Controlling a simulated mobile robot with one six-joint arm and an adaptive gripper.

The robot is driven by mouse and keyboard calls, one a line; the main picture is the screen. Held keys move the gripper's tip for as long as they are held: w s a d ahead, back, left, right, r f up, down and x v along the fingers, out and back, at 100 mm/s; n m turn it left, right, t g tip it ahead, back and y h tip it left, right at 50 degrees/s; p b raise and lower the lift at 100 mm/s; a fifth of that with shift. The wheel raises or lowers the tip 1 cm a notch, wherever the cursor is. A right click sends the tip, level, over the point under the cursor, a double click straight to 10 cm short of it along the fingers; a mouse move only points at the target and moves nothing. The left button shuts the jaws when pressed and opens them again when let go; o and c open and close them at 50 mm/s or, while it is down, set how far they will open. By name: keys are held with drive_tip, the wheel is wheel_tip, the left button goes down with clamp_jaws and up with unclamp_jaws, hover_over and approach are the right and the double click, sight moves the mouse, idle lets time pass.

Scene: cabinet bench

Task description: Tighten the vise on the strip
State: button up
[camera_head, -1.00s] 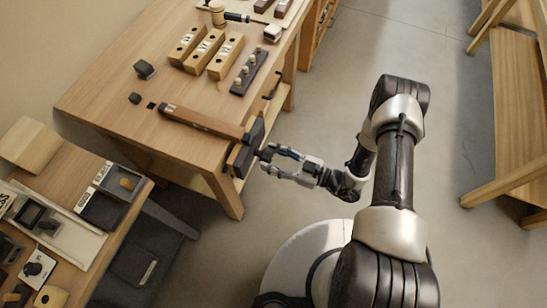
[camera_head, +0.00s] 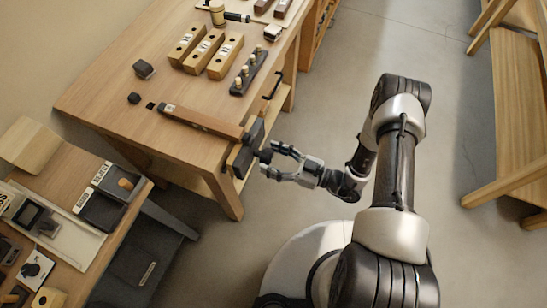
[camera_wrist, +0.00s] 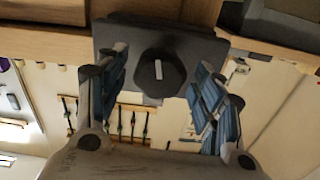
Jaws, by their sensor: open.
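The vise (camera_head: 247,149) is a pair of dark blocks at the near right edge of the wooden bench. The strip (camera_head: 200,120) is a long brown bar lying across the bench top, its right end at the vise. In the wrist view, the vise's dark round knob (camera_wrist: 160,75) with a white mark faces me, the mark nearly upright. My gripper (camera_head: 268,158) is open just off the bench edge, facing the knob. In the wrist view my gripper (camera_wrist: 160,90) has one blue-padded finger on each side of the knob, with gaps visible. The strip's clamped end is hidden.
The bench (camera_head: 100,95) also holds wooden blocks with holes (camera_head: 205,50), a dark peg rack (camera_head: 249,75) and small dark blocks. A second table (camera_head: 60,165) with trays stands at lower left. Open floor (camera_head: 400,60) lies right of the bench.

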drive_tip(key=v, duration=0.7)
drive_tip(key=shift+b, duration=0.4)
